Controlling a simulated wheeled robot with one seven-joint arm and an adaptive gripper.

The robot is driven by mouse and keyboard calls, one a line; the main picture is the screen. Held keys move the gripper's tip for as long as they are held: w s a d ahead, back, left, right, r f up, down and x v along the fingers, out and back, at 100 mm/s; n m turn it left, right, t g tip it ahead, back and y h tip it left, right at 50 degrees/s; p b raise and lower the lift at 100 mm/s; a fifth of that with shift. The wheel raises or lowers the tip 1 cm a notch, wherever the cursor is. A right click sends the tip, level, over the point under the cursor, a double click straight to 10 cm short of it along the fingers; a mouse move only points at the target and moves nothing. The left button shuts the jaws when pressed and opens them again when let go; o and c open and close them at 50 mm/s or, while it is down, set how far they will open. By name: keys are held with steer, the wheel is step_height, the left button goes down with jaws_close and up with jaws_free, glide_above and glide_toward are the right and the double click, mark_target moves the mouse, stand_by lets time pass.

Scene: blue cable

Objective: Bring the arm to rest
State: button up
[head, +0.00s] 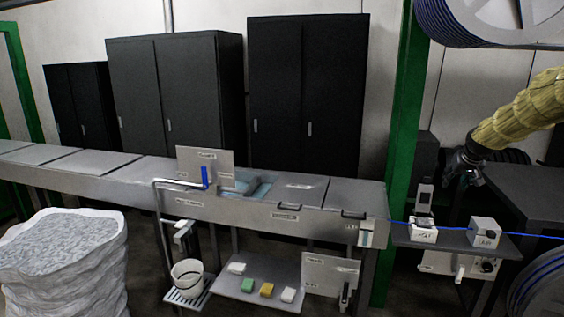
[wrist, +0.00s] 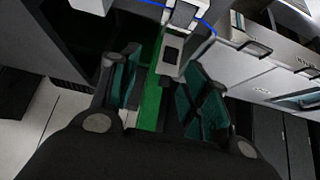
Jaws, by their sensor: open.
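My gripper (head: 462,168) is at the right of the head view, at the end of my yellow-sleeved arm. It hangs in the air above and behind the small side shelf (head: 455,241). In the wrist view my gripper (wrist: 165,82) shows two teal-padded fingers spread apart with nothing between them. The blue cable (head: 455,229) runs along the side shelf past two small white boxes, the left one (head: 423,231) and the right one (head: 486,233). The cable (wrist: 205,20) also shows at the top of the wrist view, beyond the fingertips and apart from them.
A dark table (head: 520,185) stands below my arm at the right. A green post (head: 401,150) rises left of my gripper. A large cable reel (head: 490,20) hangs above. A long grey bench (head: 255,208) fills the middle, with black cabinets (head: 305,100) behind.

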steer(key=s+a+f+g+b, duration=0.1)
steer(key=s+a+f, duration=0.25)
steer(key=f, duration=0.55)
steer(key=s+a+f+n+b, duration=0.15)
steer(key=a+f, duration=0.35)
steer(key=f, duration=0.5)
steer(key=s+a+f+m+g, duration=0.1)
steer(key=s+a+f, duration=0.25)
steer(key=f, duration=0.55)
steer(key=s+a+f+n+g+y+b, duration=0.1)
steer(key=s+a+f, duration=0.4)
steer(key=s+f, duration=0.3)
steer(key=s+a+f+b, duration=0.1)
steer(key=s+a+f, duration=0.35)
steer(key=f, duration=0.55)
steer(key=s+a+f+g+b, duration=0.1)
steer(key=s+a+f, duration=0.3)
steer(key=s, duration=1.1)
steer(key=s+a+f+g+b, duration=0.1)
steer(key=s+a+f, duration=0.4)
steer(key=s, duration=0.9)
steer(key=s+a+f+n+g+y+b, duration=0.1)
steer(key=s+a+f, duration=0.4)
steer(key=s, duration=1)
steer(key=shift+s+a+f+g+b, duration=0.3)
steer(key=shift+f+g+b, duration=0.4)
steer(key=shift+b, duration=0.35)
